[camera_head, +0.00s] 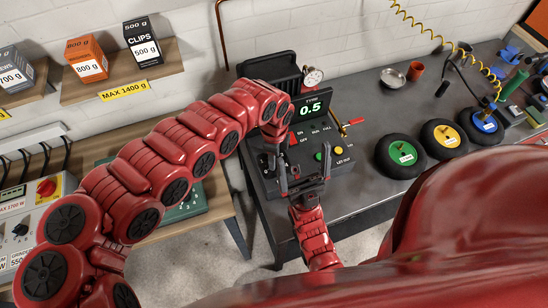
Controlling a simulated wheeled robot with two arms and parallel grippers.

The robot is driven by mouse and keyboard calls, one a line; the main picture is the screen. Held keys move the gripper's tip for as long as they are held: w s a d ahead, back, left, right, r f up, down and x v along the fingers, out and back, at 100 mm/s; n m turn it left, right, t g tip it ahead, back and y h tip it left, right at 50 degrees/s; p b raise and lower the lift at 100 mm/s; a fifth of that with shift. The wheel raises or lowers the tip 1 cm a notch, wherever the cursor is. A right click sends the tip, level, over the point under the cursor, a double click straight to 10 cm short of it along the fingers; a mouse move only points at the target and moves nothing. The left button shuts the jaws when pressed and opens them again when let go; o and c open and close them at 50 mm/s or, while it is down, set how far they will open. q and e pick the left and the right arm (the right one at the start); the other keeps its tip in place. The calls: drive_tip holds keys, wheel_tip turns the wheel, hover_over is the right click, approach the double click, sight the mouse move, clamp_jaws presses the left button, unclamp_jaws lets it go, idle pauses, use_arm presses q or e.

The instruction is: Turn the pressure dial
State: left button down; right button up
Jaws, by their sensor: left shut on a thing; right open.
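The compressor console (345,166) stands on the dark workbench, with a green display (311,107) reading 0.5. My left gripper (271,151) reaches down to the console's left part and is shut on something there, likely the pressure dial. The arm and fingers hide the dial, so its setting cannot be seen. My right gripper (304,172) is open in front of the console, fingers pointing up at its front, with nothing seen between them. A round gauge (313,76) sits behind the display; its needle is too small to read.
Green (318,156) and yellow (339,150) buttons and a red-handled lever (354,121) are on the console's right. Several wheels, including a green-hubbed one (400,156), lie further right. A metal bowl (393,78) and orange cup (415,70) stand behind. Shelves with boxes (85,60) hang left.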

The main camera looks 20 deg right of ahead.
use_arm(q)
drive_tip(key=shift+m, duration=0.3)
drive_tip(key=shift+c, duration=2.2)
unclamp_jaws()
drive_tip(key=shift+r, duration=0.1)
drive_tip(key=shift+w+r, duration=0.1)
drive_tip(key=shift+r, duration=0.25)
wheel_tip(320, 180, up, 16)
drive_tip(key=p, duration=1.1)
drive_tip(key=shift+r+p, duration=0.25)
drive_tip(key=shift+p, duration=0.15)
